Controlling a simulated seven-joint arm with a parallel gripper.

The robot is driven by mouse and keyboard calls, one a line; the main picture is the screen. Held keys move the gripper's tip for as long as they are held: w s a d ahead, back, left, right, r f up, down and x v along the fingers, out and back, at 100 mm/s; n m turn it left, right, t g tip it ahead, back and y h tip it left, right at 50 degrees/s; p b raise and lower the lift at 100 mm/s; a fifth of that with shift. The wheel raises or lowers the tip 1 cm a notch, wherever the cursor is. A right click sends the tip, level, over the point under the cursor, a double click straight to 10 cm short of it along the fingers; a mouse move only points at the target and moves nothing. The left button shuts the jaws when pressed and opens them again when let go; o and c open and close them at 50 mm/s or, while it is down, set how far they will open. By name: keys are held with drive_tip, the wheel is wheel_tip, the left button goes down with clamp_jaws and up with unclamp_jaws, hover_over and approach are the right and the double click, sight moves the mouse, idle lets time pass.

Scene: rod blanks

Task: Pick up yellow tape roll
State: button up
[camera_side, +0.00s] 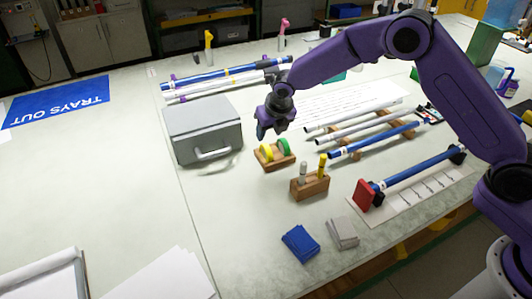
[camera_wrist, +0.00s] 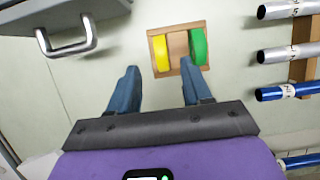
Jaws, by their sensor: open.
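The yellow tape roll (camera_side: 266,152) stands on edge in a small wooden holder (camera_side: 277,163) beside a green tape roll (camera_side: 283,146). In the wrist view the yellow roll (camera_wrist: 161,53) is on the left of the holder and the green roll (camera_wrist: 199,46) on the right. My gripper (camera_side: 268,128) is above the table near the holder, pointing down. In the wrist view my gripper (camera_wrist: 158,78) is open and empty, its fingers apart on the near side of the holder. It touches neither roll.
A grey box (camera_side: 203,128) with a handle stands just left of the holder. A wooden block (camera_side: 310,188) with upright pieces stands at the front right. Several rods (camera_side: 362,137) lie on racks to the right.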

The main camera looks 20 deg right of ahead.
sight(266, 145)
drive_tip(key=shift+x, duration=4.2)
drive_tip(key=shift+s, duration=0.1)
clamp_jaws()
